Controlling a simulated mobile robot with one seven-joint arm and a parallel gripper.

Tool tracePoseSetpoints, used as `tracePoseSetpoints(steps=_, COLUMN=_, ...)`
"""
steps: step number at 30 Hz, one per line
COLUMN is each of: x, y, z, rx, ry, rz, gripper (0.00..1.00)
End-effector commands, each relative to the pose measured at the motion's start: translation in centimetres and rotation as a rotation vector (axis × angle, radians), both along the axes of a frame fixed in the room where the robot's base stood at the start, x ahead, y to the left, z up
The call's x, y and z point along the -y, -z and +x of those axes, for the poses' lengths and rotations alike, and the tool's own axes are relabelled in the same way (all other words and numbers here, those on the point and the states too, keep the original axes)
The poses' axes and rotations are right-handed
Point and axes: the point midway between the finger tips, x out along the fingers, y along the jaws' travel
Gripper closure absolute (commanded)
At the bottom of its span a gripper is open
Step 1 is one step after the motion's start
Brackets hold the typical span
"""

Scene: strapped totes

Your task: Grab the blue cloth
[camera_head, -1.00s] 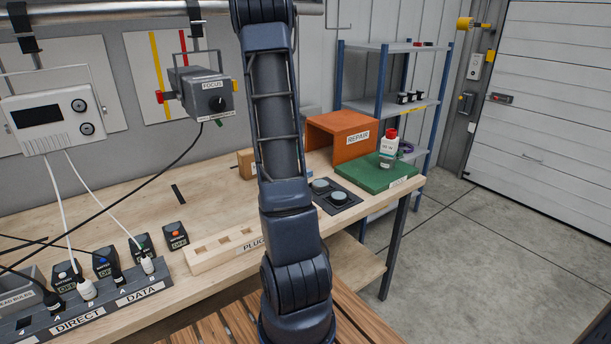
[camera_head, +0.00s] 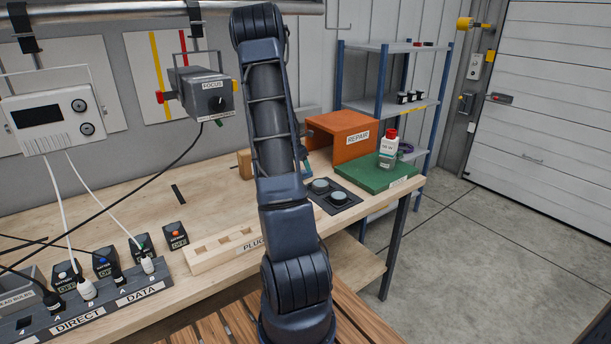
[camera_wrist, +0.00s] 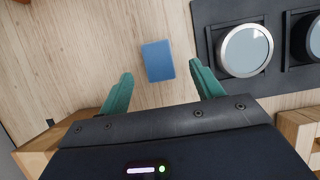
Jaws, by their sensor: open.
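The blue cloth (camera_wrist: 157,60) is a small flat blue rectangle lying on the wooden bench top in the wrist view. My gripper (camera_wrist: 161,76) is open, with its two green fingers spread wide. In the picture, the cloth lies between the fingers' lines and slightly beyond their tips. Nothing is held. In the head view my arm covers most of the area around the cloth, and I cannot clearly make the cloth out there.
A black panel with two round pads (camera_head: 320,186) lies close to the right of the cloth. The orange REPAIR stand (camera_head: 343,135) and a white bottle with a red cap (camera_head: 388,150) on a green mat (camera_head: 376,178) are farther right. A slotted wooden block (camera_head: 222,250) is in front.

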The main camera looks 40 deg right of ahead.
Motion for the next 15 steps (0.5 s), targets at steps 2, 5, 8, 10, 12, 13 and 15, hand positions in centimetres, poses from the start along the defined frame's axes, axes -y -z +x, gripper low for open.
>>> tracePoseSetpoints(steps=2, x=0.4, y=1.0, z=0.1, rx=-0.004, ry=0.001, rz=0.000, gripper=0.35)
tracePoseSetpoints(steps=5, x=1.0, y=2.2, z=0.2, rx=-0.004, ry=0.002, rz=0.000, gripper=0.35)
tracePoseSetpoints(steps=8, x=1.4, y=3.2, z=0.2, rx=-0.002, ry=0.002, rz=0.000, gripper=0.35)
tracePoseSetpoints(steps=10, x=1.5, y=3.6, z=0.2, rx=-0.001, ry=0.000, rz=0.000, gripper=0.35)
tracePoseSetpoints(steps=12, x=1.6, y=3.7, z=0.2, rx=-0.001, ry=0.000, rz=0.000, gripper=0.35)
tracePoseSetpoints(steps=13, x=1.6, y=3.6, z=0.2, rx=-0.001, ry=0.000, rz=0.000, gripper=0.35)
tracePoseSetpoints(steps=15, x=1.6, y=3.6, z=0.2, rx=-0.001, ry=0.000, rz=0.000, gripper=0.35)
